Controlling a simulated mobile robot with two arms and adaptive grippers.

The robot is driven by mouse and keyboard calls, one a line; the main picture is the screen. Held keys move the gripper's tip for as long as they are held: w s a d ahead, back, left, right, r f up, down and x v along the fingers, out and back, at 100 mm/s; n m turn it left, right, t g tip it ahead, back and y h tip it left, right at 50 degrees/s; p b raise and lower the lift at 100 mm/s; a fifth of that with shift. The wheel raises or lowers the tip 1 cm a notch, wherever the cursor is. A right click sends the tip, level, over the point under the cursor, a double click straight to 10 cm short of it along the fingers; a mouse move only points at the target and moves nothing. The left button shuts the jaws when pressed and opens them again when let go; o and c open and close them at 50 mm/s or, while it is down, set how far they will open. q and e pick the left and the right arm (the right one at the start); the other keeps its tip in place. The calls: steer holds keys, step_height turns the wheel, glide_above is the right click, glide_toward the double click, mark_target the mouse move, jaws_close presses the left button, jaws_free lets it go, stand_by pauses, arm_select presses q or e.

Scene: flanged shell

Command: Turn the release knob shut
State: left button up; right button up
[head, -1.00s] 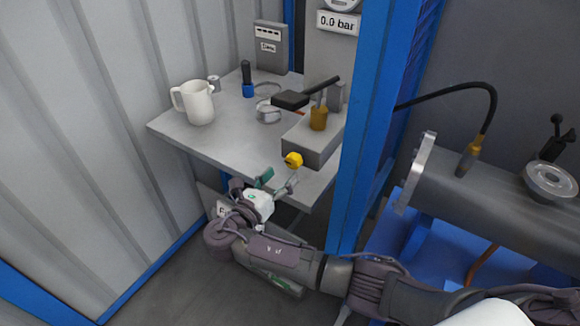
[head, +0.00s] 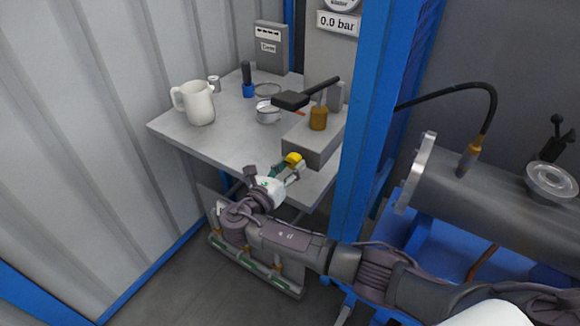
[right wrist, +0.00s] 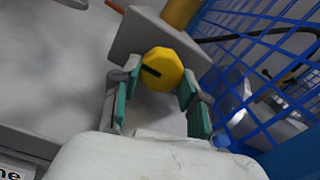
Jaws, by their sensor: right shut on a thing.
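The yellow release knob (head: 294,158) sits on the front of a grey block (head: 318,143) on the table. It also shows in the right wrist view (right wrist: 166,70), with a dark slot mark slanting across its face. My right gripper (head: 290,168) reaches it from the front; in the right wrist view its green-padded fingers (right wrist: 155,90) stand on either side of the knob and are shut on it. The far side of the knob is hidden. My left gripper is not in view.
The grey table (head: 185,141) holds a white jug (head: 197,103), a small metal ring part (head: 267,112) and a blue-and-black tool (head: 248,80). A black lever stands over the block. A blue post (head: 362,140) rises close right of the table. A gauge label reads 0.0 bar.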

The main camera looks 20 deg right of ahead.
steer(key=shift+c, duration=0.4)
steer(key=shift+m, duration=0.3)
steer(key=shift+m+p, duration=0.45)
steer(key=shift+m, duration=0.75)
steer(key=shift+w+m, duration=0.1)
steer(key=shift+m, duration=1.8)
steer(key=o, duration=1.1)
steer(key=shift+o, duration=0.2)
steer(key=shift+a, duration=0.1)
steer(key=v, duration=1.2)
